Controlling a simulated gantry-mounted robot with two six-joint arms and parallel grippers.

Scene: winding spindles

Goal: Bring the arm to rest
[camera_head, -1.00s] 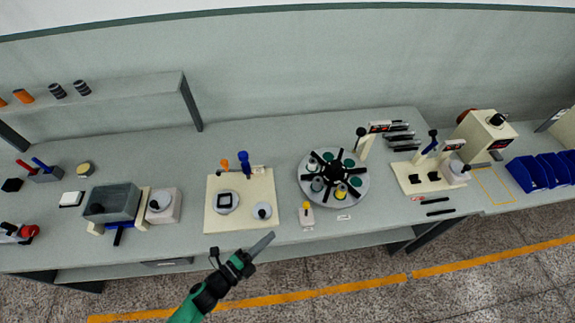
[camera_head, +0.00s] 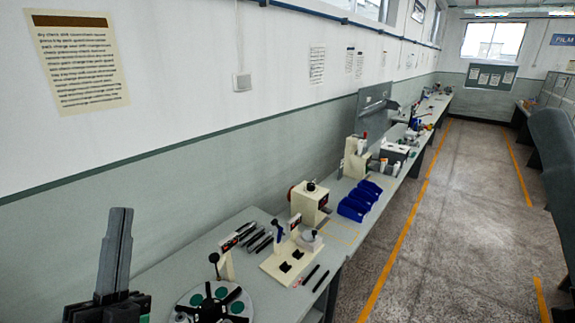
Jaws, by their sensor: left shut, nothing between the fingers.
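My left gripper (camera_head: 117,235) is at the lower left of the head view, close to the camera. Its fingers are shut together, point up and hold nothing. It is raised in front of the grey wall, to the left of the round carousel. The rest of its arm is cut off by the bottom edge. My right gripper is not in view.
The round carousel (camera_head: 185,303) is partly cut off at the bottom. A cream fixture board (camera_head: 279,265), a cream machine (camera_head: 307,206) and blue bins (camera_head: 352,206) stand along the bench. A clear floor aisle (camera_head: 440,240) runs on the right.

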